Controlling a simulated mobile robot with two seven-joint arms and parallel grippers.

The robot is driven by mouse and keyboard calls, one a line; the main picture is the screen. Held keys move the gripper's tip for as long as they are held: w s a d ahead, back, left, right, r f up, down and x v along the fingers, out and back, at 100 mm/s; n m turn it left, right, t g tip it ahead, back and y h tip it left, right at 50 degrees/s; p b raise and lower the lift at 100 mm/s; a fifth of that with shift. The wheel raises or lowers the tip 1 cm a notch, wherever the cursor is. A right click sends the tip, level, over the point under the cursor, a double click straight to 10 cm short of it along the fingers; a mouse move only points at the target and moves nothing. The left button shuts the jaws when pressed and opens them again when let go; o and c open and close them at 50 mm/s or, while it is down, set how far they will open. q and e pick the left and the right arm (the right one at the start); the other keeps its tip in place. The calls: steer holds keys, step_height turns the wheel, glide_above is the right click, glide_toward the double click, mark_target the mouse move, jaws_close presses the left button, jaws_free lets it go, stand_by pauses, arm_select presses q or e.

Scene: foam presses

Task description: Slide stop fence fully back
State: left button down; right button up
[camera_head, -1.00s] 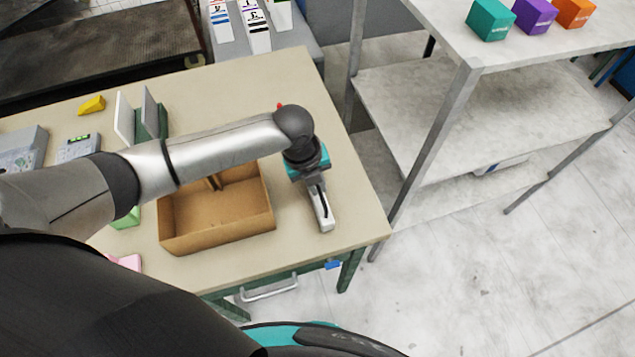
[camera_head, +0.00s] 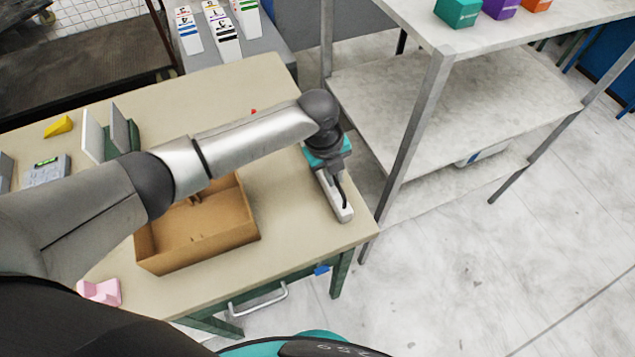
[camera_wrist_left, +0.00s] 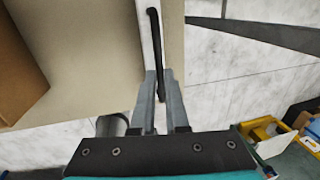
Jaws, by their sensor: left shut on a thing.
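The stop fence (camera_head: 344,212) looks like a narrow pale bar with a black handle along it. It sits on the beige table near the right edge, its near end showing past my wrist. In the left wrist view the pale bar (camera_wrist_left: 147,30) runs up the picture beside the black handle (camera_wrist_left: 156,45). My left gripper (camera_wrist_left: 160,80) is shut on the black handle, one finger on each side. In the head view my left gripper (camera_head: 335,182) is over the bar, and my wrist hides its far part. My right gripper is not in view.
An open cardboard box (camera_head: 200,245) stands left of the fence. A grey shelf unit (camera_head: 405,150) stands beyond the table's right edge. A pink block (camera_head: 100,291), a yellow wedge (camera_head: 58,127) and a grey device (camera_head: 46,170) lie on the table (camera_head: 230,90).

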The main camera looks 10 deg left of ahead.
arm_select(q)
steer(key=shift+w+d+r, duration=0.1)
steer(key=shift+d, duration=0.1)
steer(key=c, duration=0.9)
jaws_free()
steer(key=shift+w, duration=0.1)
steer(key=a+r, duration=0.1)
steer(key=r, duration=0.4)
steer(key=s+r, duration=0.1)
steer(key=r, duration=0.4)
steer(key=a+r, duration=0.1)
steer(key=r, duration=0.4)
steer(key=shift+s+a+p, duration=0.3)
steer(key=shift+s+p, duration=0.1)
steer(key=shift+s+f, duration=0.1)
steer(key=shift+f, duration=0.05)
